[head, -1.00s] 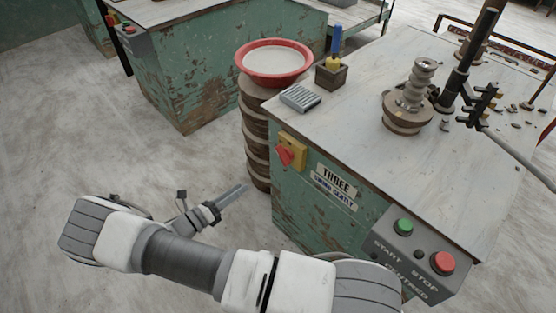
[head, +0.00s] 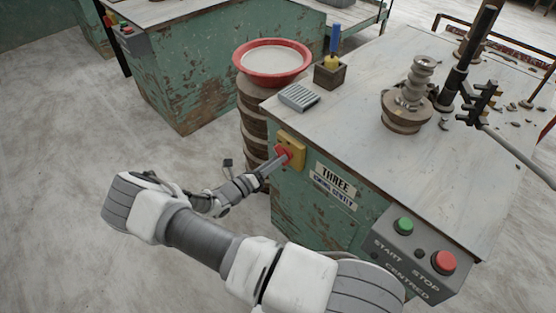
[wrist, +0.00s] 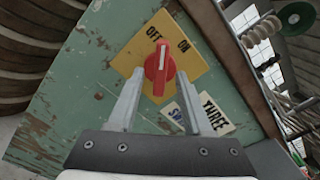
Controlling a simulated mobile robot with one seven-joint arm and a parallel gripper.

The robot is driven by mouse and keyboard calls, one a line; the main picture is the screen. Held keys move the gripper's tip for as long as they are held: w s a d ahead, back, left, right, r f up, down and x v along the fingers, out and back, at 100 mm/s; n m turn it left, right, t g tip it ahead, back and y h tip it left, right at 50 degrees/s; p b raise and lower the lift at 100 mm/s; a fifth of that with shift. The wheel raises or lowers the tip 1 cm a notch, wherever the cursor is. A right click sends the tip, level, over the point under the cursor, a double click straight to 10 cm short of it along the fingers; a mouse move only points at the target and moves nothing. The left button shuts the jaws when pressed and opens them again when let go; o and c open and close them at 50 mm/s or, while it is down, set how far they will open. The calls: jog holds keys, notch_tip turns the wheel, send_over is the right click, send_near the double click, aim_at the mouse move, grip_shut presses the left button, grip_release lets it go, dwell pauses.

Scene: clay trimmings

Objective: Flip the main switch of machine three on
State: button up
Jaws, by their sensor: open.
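The main switch is a red rotary knob (wrist: 159,70) on a yellow plate (wrist: 192,62) marked OFF and ON. In the wrist view the knob's white mark points up, nearer OFF than ON. The knob (head: 283,152) also shows on the green side of machine three (head: 312,215), left of its THREE label (head: 335,179). My gripper (wrist: 160,76) is open, with one finger on each side of the knob's lower part. Whether the fingers touch it I cannot tell. In the head view my gripper (head: 276,162) reaches the switch from the left and partly covers it.
A control box with a green START button (head: 403,226) and a red STOP button (head: 443,262) is on the machine's right. A red basin (head: 272,80) on a stack of discs (head: 252,125) stands close behind the gripper. The floor at left is clear.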

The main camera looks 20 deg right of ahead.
jog(key=shift+w+d, duration=0.25)
jog(key=shift+d, duration=0.3)
grip_shut()
